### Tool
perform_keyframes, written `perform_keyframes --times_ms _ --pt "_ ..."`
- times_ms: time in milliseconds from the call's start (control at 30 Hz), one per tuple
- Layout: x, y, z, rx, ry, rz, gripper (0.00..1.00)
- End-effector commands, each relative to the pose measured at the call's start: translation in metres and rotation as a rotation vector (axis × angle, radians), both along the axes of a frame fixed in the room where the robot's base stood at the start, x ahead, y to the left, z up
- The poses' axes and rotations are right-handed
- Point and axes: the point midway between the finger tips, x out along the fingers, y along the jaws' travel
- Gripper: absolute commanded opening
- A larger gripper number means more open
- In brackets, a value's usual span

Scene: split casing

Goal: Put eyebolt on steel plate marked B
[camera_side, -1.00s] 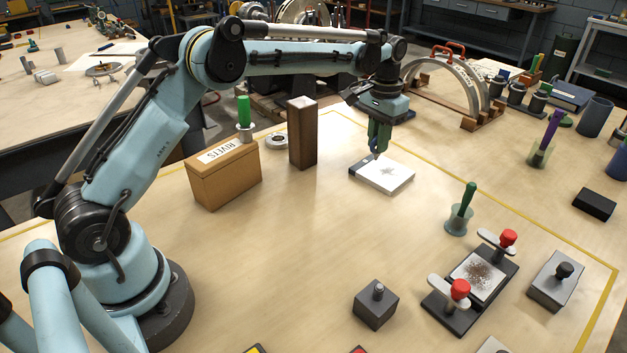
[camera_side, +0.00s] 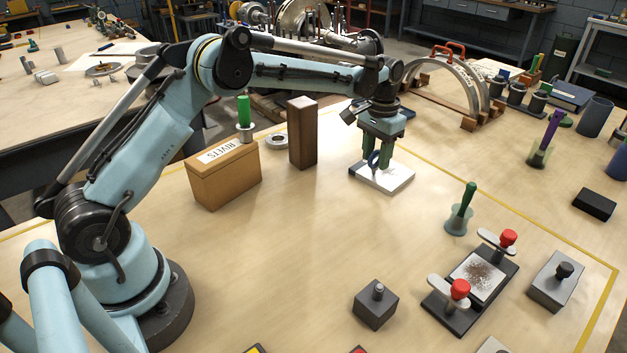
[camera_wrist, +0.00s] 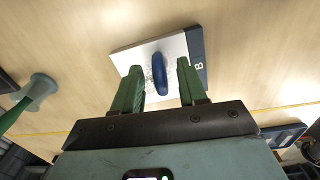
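The steel plate (camera_side: 398,179) is a pale square slab lying flat on the bench. The wrist view shows its white top (camera_wrist: 127,60) with a dark edge strip marked B. The blue eyebolt (camera_wrist: 161,74) appears to rest on the plate's speckled middle, its ring seen nearly edge-on. In the side view the eyebolt (camera_side: 374,159) shows between the green fingers. My gripper (camera_side: 377,166) is over the plate, pointing down. In the wrist view its fingers (camera_wrist: 160,78) stand apart on either side of the eyebolt, with gaps visible. The eyebolt's lower end is hard to see.
A dark wooden block (camera_side: 303,134) stands upright left of the plate, beside the RIVETS box (camera_side: 224,176). A green-handled tool in a cup (camera_side: 460,210) and a red-knobbed clamp fixture (camera_side: 472,285) are to the front right. The bench's middle is clear.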

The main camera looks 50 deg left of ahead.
Motion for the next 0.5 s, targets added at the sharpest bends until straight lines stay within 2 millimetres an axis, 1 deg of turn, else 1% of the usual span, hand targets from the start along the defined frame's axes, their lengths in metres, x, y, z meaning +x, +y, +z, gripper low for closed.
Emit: perform_keyframes --times_ms 167,267,367,500 --pt "0.0 0.0 0.001 0.0 0.0 0.0 0.42" --pt "0.0 0.0 0.006 0.0 0.0 0.0 0.42" --pt "0.0 0.0 0.018 0.0 0.0 0.0 0.42" --pt "0.0 0.0 0.045 0.0 0.0 0.0 0.42"
